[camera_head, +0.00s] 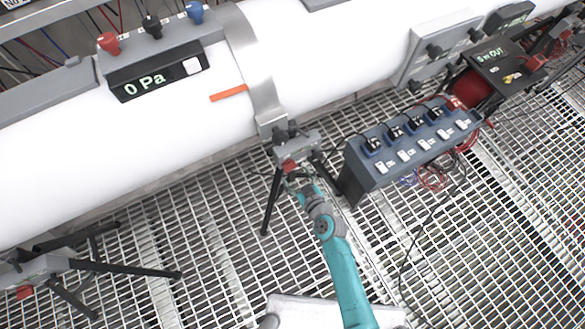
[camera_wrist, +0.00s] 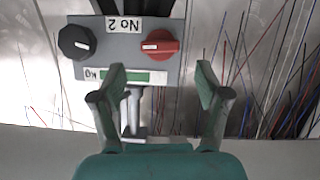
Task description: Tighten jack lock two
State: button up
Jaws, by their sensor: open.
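The jack labelled No 2 (camera_head: 298,144) stands on dark legs below the metal band around the white pipe. In the wrist view its grey control box (camera_wrist: 125,45) appears upside down. It carries a red knob (camera_wrist: 159,46), a black knob (camera_wrist: 76,42) and a small green display marked kg (camera_wrist: 124,76). The red knob also shows in the head view (camera_head: 291,166). My gripper (camera_wrist: 161,82) is open and empty, its two fingers apart in front of the box. The red knob lies beyond and between the fingertips, apart from them. In the head view my gripper (camera_head: 300,182) is close to the jack, partly hidden.
A white pipe (camera_head: 100,170) runs across, with a 0 Pa panel (camera_head: 155,78) on it. A grey switch box (camera_head: 410,150) with cables stands right of the jack. Another jack (camera_head: 35,270) is at lower left. Grated floor (camera_head: 220,240) is mostly clear.

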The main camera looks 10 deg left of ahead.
aim_at(290, 167)
jog(key=shift+x, duration=2.4)
jog(key=shift+c, duration=0.3)
jog(key=c, duration=1.1)
